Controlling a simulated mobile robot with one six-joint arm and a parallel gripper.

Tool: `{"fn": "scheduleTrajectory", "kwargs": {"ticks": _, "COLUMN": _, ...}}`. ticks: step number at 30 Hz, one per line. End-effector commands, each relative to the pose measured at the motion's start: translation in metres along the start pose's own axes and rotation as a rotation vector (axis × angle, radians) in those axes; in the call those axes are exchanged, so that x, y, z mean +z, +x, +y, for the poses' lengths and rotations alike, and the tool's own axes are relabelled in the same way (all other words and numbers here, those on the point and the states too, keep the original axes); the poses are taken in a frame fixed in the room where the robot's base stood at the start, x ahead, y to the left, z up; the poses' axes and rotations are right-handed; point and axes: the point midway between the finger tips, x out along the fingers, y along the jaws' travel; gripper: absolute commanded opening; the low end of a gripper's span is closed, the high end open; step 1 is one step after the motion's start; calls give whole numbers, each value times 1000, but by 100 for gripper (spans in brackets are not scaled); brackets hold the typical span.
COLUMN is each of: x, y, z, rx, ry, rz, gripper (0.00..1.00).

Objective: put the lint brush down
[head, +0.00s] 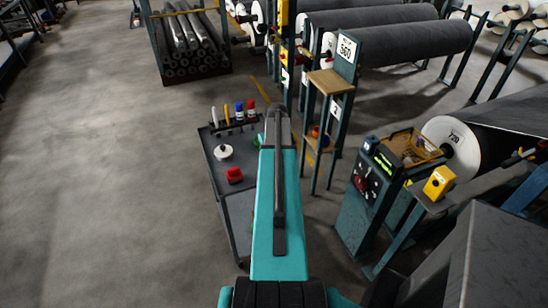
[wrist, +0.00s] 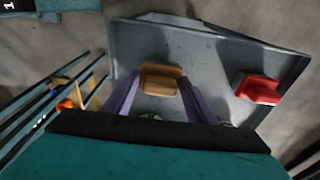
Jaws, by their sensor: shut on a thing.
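My gripper (wrist: 160,84) has two purple fingers and is shut on a tan, wood-coloured block, the lint brush (wrist: 161,79), in the wrist view. The brush is held over the grey tray top of a cart (wrist: 222,60). I cannot tell whether it touches the tray. In the head view my teal arm hides the gripper and the brush; the cart's grey top (head: 213,172) shows to the left of the arm.
A red object (wrist: 258,88) lies on the tray to the right of the brush; it also shows in the head view (head: 234,175), near a white spool (head: 223,152). Several coloured items stand in a rack (head: 234,124) at the cart's far edge. A narrow shelf stand (head: 331,83) is close right.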

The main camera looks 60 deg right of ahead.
Motion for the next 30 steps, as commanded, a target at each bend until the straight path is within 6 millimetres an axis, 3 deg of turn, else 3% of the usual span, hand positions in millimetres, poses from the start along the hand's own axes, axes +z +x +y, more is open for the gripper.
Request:
{"fn": "scheduleTrajectory", "kwargs": {"ticks": 18, "x": 1, "y": 11, "z": 0, "rx": 0, "ry": 0, "rz": 0, "gripper": 23}}
{"fn": "scheduleTrajectory", "kwargs": {"ticks": 19, "x": 1, "y": 10, "z": 0, "rx": 0, "ry": 0, "rz": 0, "gripper": 56}}
{"fn": "scheduleTrajectory", "kwargs": {"ticks": 21, "x": 1, "y": 10, "z": 0, "rx": 0, "ry": 0, "rz": 0, "gripper": 68}}
{"fn": "scheduleTrajectory", "kwargs": {"ticks": 30, "x": 1, "y": 10, "z": 0, "rx": 0, "ry": 0, "rz": 0, "gripper": 70}}
